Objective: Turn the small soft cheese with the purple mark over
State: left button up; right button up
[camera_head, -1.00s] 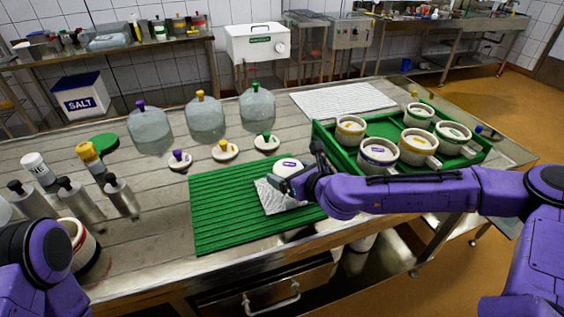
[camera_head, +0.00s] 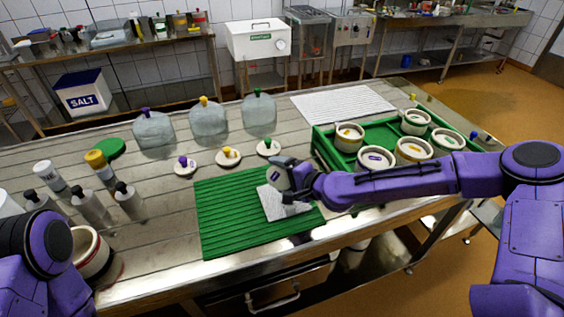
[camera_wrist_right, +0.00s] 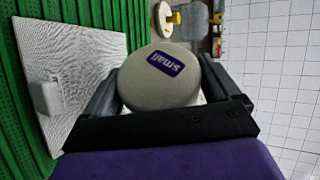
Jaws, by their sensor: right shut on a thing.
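The small soft cheese (camera_head: 277,178) is a pale round disc. In the right wrist view the cheese (camera_wrist_right: 158,78) shows its flat face with a purple label reading "small". My right gripper (camera_head: 290,172) is shut on its rim, one finger on each side; it also shows in the right wrist view (camera_wrist_right: 160,82). The cheese looks tilted up on edge, above a white textured sheet (camera_head: 285,207) on the green ribbed mat (camera_head: 225,225). I cannot tell whether its lower edge touches the sheet. My left gripper is out of view.
A green tray (camera_head: 326,150) with several white moulds stands right of the mat. Lids with purple (camera_head: 186,167), yellow (camera_head: 229,157) and green (camera_head: 269,148) knobs lie behind it. Clear domes stand farther back. A small pale block (camera_wrist_right: 45,98) sits on the sheet.

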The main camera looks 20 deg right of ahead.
jog(key=n+p, duration=0.1)
jog(key=n, duration=0.2)
jog(key=shift+n, duration=0.3)
jog(key=n, duration=0.3)
jog(key=shift+w+f+p, duration=0.1)
jog(key=shift+f+p, duration=0.2)
jog(key=shift+p, duration=0.05)
jog(key=n, duration=0.7)
jog(key=shift+d+f+b, duration=0.1)
jog(key=shift+f+b, duration=0.1)
jog(key=shift+b, duration=0.15)
jog(key=n, duration=0.4)
jog(key=shift+f+b, duration=0.1)
jog(key=shift+b, duration=0.2)
jog(key=shift+n, duration=0.6)
jog(key=shift+d, duration=0.1)
